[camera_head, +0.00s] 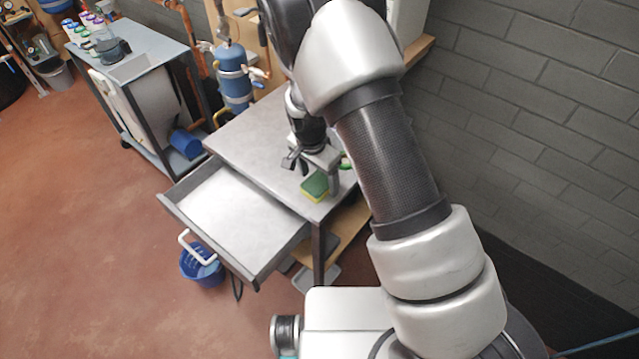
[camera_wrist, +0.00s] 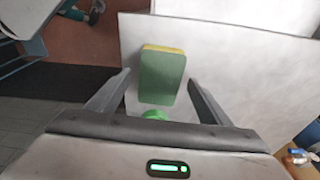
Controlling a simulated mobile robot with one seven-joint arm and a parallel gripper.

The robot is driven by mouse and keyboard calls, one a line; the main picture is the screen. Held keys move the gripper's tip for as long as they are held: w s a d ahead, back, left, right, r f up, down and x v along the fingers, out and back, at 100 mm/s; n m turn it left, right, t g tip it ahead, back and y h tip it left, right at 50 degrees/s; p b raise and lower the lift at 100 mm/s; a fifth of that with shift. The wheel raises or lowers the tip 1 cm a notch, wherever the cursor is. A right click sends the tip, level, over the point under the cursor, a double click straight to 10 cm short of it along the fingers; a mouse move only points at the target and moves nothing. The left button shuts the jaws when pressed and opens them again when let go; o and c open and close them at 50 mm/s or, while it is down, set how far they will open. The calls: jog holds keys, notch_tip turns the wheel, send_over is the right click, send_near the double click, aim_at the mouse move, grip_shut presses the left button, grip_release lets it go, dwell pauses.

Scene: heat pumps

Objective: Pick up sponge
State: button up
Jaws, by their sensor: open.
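The sponge (camera_head: 315,187) is green on one broad face and yellow beneath, and lies on the grey table (camera_head: 248,135) near its front corner. In the wrist view the sponge (camera_wrist: 161,76) shows its green top with a yellow edge at the far end. My gripper (camera_head: 312,178) is open above the table at the sponge. In the wrist view its two fingers (camera_wrist: 158,88) stand on either side of the sponge's near part, with gaps on both sides. Whether the fingers are down at the sponge's height I cannot tell.
An open, empty drawer (camera_head: 235,215) juts from the table's front. A small green thing (camera_wrist: 155,114) lies just nearer than the sponge. A blue tank (camera_head: 232,75) stands behind the table, a blue basket (camera_head: 200,265) on the floor. A block wall (camera_head: 540,110) is at right.

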jog(key=c, duration=1.1)
